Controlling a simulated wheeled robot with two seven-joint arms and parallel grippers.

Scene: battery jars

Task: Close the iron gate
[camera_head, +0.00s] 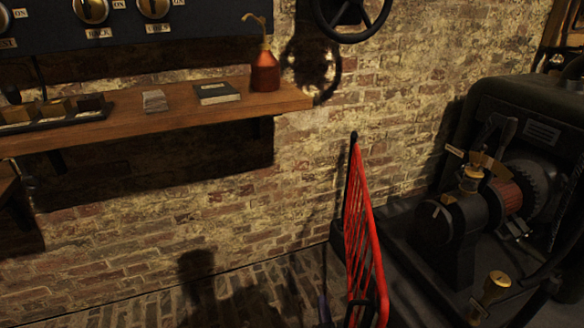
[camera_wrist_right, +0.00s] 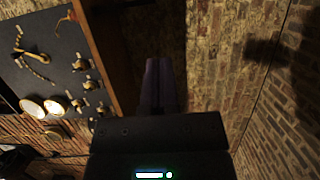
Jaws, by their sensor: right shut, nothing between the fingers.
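The iron gate (camera_head: 376,250) is red with several bars. In the head view it stands upright right of centre, seen nearly edge-on, reaching from a black post (camera_head: 351,180) near the brick wall towards me. Its near end runs out of the bottom of the picture, where a dark curved part crosses it. My left gripper is not in view.
A dark machine (camera_head: 520,120) with a toothed wheel stands right of the gate. A wooden shelf (camera_head: 180,115) on the left holds a red oil can (camera_head: 264,72) and a book (camera_head: 216,93). The brick floor (camera_head: 250,297) left of the gate looks clear.

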